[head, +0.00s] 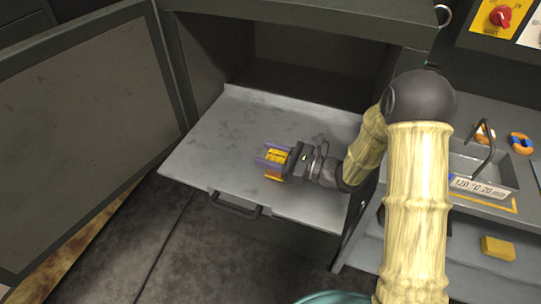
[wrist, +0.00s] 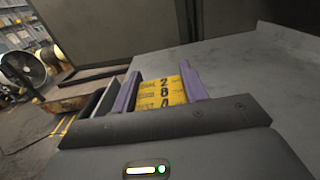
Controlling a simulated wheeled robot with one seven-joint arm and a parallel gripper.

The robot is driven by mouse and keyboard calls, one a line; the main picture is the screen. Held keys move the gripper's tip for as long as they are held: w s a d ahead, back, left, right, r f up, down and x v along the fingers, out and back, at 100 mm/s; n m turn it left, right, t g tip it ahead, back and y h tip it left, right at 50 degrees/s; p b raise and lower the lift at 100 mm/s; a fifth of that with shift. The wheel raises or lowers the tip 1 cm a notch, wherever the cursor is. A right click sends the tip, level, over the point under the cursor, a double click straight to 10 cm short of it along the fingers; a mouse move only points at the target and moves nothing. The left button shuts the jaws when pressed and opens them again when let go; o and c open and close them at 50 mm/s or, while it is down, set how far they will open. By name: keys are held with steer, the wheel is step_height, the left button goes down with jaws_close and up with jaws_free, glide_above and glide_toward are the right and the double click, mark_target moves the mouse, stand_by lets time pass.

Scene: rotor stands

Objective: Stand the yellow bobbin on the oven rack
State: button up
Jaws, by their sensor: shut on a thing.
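The yellow bobbin (head: 277,156) is between the purple-padded fingers of my gripper (head: 273,158), which is shut on it. In the wrist view the bobbin (wrist: 161,92) shows a yellow face with dark printed digits between the two purple pads of the gripper (wrist: 160,90). An orange-brown part shows at its lower end in the head view. The oven rack (head: 215,140) is a flat grey shelf pulled out of the open oven. The bobbin is over the rack's middle; I cannot tell whether it touches the surface.
The oven door (head: 80,130) stands open at the left. The rack has a front handle (head: 235,206). A bench at the right holds orange-and-blue rings (head: 521,143), a labelled tray (head: 480,188) and a yellow block (head: 498,248). Most of the rack is bare.

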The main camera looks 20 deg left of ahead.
steer(key=shift+f, duration=0.2)
steer(key=shift+f, duration=0.1)
steer(key=o, duration=1.2)
steer(key=shift+c, duration=0.2)
steer(key=shift+r, duration=0.3)
steer(key=d, duration=0.8)
steer(key=s+d, duration=0.1)
steer(key=d, duration=0.3)
steer(key=shift+f, duration=0.1)
